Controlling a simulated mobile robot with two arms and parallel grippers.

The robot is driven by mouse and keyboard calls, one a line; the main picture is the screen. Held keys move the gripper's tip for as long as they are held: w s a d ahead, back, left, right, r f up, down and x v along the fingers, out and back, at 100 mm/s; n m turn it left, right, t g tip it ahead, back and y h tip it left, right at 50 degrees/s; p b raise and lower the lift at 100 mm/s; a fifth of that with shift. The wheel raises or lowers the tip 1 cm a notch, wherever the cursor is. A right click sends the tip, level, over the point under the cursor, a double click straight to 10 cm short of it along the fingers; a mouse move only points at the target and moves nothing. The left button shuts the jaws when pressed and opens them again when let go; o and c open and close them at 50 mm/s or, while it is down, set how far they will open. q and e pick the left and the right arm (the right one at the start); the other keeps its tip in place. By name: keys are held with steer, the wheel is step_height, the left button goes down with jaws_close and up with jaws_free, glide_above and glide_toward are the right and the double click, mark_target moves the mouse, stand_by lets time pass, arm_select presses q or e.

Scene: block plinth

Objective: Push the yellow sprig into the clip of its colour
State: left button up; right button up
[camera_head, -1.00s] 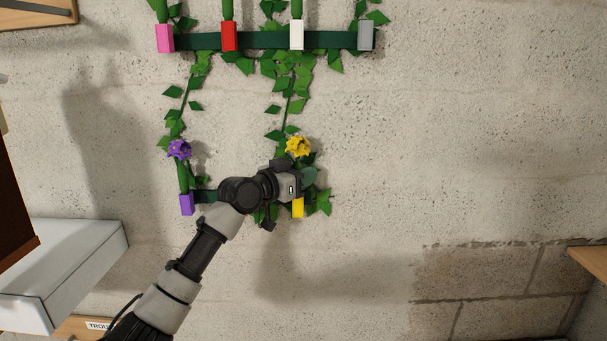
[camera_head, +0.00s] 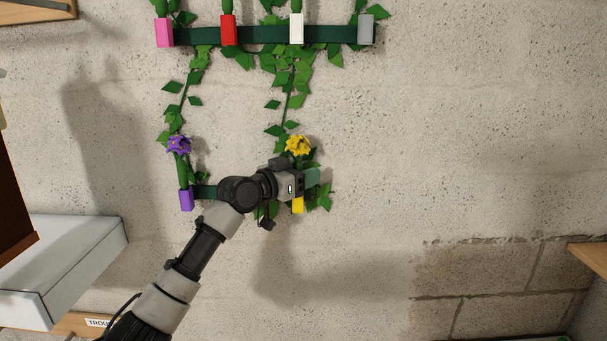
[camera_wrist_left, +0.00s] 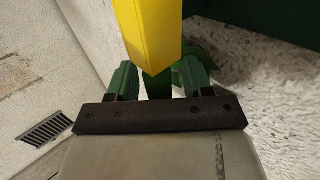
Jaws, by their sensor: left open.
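The yellow sprig's flower (camera_head: 298,145) shows just above my left gripper (camera_head: 311,179) in the head view. The yellow clip (camera_head: 298,206) is just below the gripper, partly covered by it. In the left wrist view the yellow clip (camera_wrist_left: 148,30) fills the top middle. A green stem (camera_wrist_left: 158,86) runs below it, between the two green fingers of my left gripper (camera_wrist_left: 157,80). The fingers are open, one on each side of the stem. Whether the stem is fully seated in the clip is hidden. My right gripper is not in view.
A purple flower (camera_head: 179,145) stands over a purple clip (camera_head: 186,199) to the left. Above, a dark green rail (camera_head: 262,36) carries pink, red, white and grey clips. Leafy vines hang between the rails. A white box (camera_head: 60,270) is at lower left. Wall to the right is clear.

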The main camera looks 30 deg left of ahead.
arm_select(q)
steer(key=b+v, duration=0.5)
steer(key=v, duration=0.5)
steer(key=shift+s, duration=0.25)
steer(key=shift+a+f, duration=0.1)
